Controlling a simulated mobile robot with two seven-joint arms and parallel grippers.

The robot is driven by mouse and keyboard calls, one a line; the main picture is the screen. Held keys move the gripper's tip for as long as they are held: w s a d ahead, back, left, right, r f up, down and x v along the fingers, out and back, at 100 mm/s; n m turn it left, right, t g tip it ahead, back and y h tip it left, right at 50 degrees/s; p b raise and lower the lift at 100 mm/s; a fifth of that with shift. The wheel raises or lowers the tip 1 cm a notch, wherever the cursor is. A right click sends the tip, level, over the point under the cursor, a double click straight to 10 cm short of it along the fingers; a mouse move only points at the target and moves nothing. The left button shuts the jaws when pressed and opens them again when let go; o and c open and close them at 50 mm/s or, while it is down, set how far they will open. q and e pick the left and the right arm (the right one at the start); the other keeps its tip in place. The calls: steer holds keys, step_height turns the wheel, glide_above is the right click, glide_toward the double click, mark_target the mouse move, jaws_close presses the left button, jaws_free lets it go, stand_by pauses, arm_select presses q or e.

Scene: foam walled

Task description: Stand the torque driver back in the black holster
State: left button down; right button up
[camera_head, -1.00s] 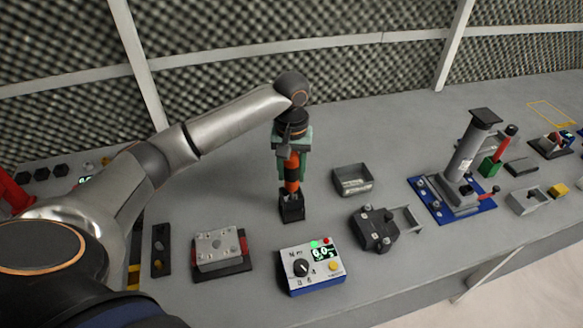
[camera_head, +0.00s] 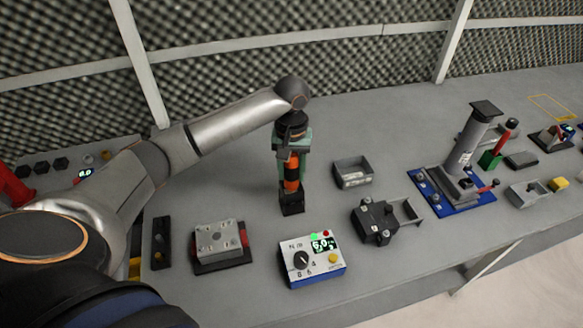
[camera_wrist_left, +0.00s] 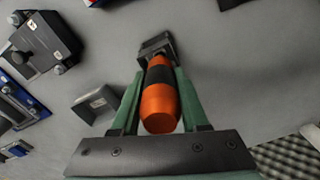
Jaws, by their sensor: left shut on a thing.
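The torque driver (camera_head: 291,172), orange with a black band, is upright between the green fingers of my left gripper (camera_head: 291,160). The gripper is shut on it from above. The black holster (camera_head: 292,203) stands on the bench directly below, and the driver's lower end meets its top. In the left wrist view the driver (camera_wrist_left: 160,103) lies between the two fingers, with the holster (camera_wrist_left: 156,46) at its far end. How deep the driver sits in the holster is hidden. My right gripper is in neither view.
A torque controller box (camera_head: 312,262) with a lit display stands in front of the holster. A clamp plate (camera_head: 219,243) is at the left front. A grey bin (camera_head: 353,173) and a black block fixture (camera_head: 375,220) are to the right, with a blue-based press (camera_head: 452,190) beyond.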

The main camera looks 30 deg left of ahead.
arm_select(q)
steer(key=shift+f, duration=0.85)
steer(key=shift+c, duration=1.7)
jaws_free()
step_height(320, 180, up, 12)
steer(key=shift+r, duration=0.25)
steer(key=shift+f, duration=0.1)
